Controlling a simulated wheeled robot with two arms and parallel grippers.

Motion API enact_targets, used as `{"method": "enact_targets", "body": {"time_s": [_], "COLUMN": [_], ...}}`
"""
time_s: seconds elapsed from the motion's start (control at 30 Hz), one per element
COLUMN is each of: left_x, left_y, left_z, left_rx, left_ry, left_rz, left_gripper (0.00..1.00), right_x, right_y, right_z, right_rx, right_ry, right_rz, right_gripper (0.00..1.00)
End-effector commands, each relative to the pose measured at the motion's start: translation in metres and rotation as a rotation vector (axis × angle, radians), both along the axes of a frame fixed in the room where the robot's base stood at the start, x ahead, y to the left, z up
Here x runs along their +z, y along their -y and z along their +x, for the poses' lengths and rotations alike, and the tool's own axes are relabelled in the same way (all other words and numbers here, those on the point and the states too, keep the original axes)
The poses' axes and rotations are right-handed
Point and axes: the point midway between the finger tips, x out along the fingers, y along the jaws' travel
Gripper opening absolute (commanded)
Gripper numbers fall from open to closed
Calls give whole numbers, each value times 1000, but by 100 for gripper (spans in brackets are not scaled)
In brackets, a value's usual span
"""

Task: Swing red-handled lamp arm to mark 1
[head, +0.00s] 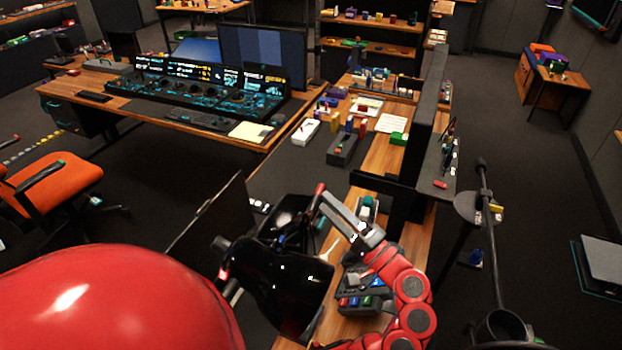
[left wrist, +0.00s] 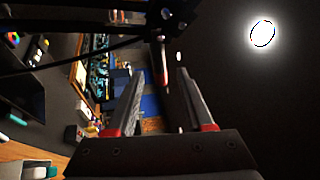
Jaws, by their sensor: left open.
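The lamp has a glossy black shade (head: 285,285) at the lower middle of the head view. Its red handle (head: 317,197) stands up at the tips of my left gripper (head: 332,203). In the left wrist view the red handle (left wrist: 161,65) hangs from a dark lamp joint (left wrist: 167,16), between or just beyond the two fingertips. The fingers are apart, and I see no grip on the handle. I cannot tell whether either finger touches it. Mark 1 cannot be made out in either view. My right gripper is not in view.
A wooden bench with a button box (head: 362,300) lies under my left arm. A dark upright divider (head: 425,120) stands beyond it. A console desk with a monitor (head: 262,55) is at the back left, and an orange chair (head: 55,185) at the left. Open floor lies between.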

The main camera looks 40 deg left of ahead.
Motion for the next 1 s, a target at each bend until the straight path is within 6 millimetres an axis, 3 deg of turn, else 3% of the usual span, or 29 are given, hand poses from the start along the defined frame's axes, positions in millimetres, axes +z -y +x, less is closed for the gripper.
{"method": "enact_targets", "body": {"time_s": [0.1,0.3,0.5,0.73,1.0], "left_x": [12,18,19,18,18], "left_y": [-26,-56,-67,-68,-67], "left_z": [3,9,11,12,12], "left_rx": [5,1,-1,-2,-2], "left_ry": [-2,-5,-2,-3,-3], "left_rz": [1,2,-1,1,1], "left_gripper": [52,52,52,52,5], "right_x": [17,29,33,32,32], "right_y": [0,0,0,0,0], "right_z": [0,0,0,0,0], "right_rx": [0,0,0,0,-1], "right_ry": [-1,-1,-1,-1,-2], "right_rz": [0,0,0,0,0], "right_gripper": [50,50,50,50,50]}}
